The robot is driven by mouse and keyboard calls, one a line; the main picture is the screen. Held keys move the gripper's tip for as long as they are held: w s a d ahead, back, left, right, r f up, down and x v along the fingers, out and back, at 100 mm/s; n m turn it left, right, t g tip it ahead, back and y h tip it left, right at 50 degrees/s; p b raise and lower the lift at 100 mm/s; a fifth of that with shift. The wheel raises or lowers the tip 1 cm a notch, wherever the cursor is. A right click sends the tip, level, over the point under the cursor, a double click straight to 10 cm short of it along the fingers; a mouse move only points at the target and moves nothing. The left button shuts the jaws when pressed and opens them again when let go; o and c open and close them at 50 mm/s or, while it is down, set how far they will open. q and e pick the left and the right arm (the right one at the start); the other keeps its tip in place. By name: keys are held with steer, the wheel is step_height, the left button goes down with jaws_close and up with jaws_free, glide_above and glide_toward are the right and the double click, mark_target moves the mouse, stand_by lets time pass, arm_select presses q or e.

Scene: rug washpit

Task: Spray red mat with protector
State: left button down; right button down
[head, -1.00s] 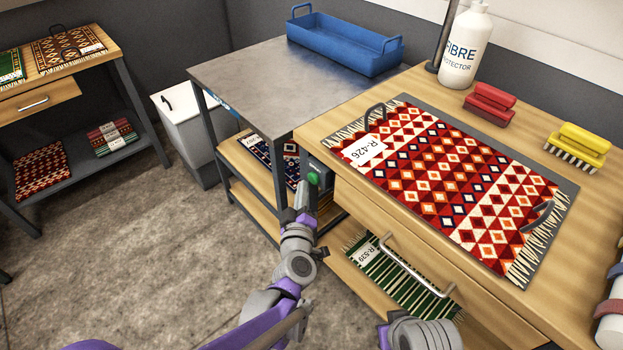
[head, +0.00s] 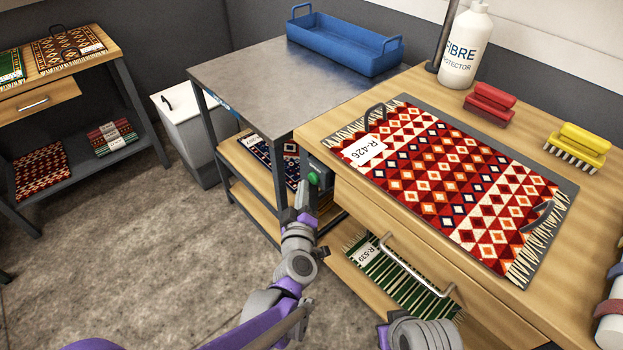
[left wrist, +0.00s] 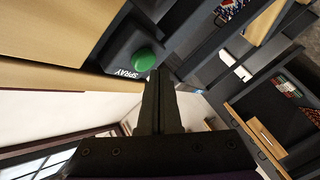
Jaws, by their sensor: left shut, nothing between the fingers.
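The red mat (head: 450,180), with a diamond pattern and tag R-426, lies flat on a grey sheet on the wooden bench. A white bottle marked fibre protector (head: 465,45) stands upright at the back of the bench. A green button (head: 313,179) sits on a dark box at the bench's left side; in the left wrist view the button (left wrist: 143,60) has the label SPRAY below it. My left gripper (head: 303,190) is shut and empty close to the button; in the left wrist view its fingertips (left wrist: 160,78) are just beside it. Contact cannot be told. My right gripper is not in view.
A metal table (head: 270,80) with a blue tray (head: 345,45) adjoins the bench. A drawer handle (head: 415,265) juts out below the mat. The floor at left is clear.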

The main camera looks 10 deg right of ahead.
arm_select(q)
steer(key=shift+w+d, duration=0.2)
steer(key=shift+d, duration=0.1)
steer(key=shift+w+d, duration=0.35)
steer(key=shift+d, duration=0.1)
stand_by(0.8)
steer(key=shift+s+a, duration=0.1)
stand_by(1.5)
steer(key=shift+s+a, duration=0.5)
steer(key=shift+a, duration=0.2)
steer(key=s+a, duration=0.1)
steer(key=a, duration=0.1)
steer(key=s+a, duration=0.2)
stand_by(0.3)
stand_by(0.4)
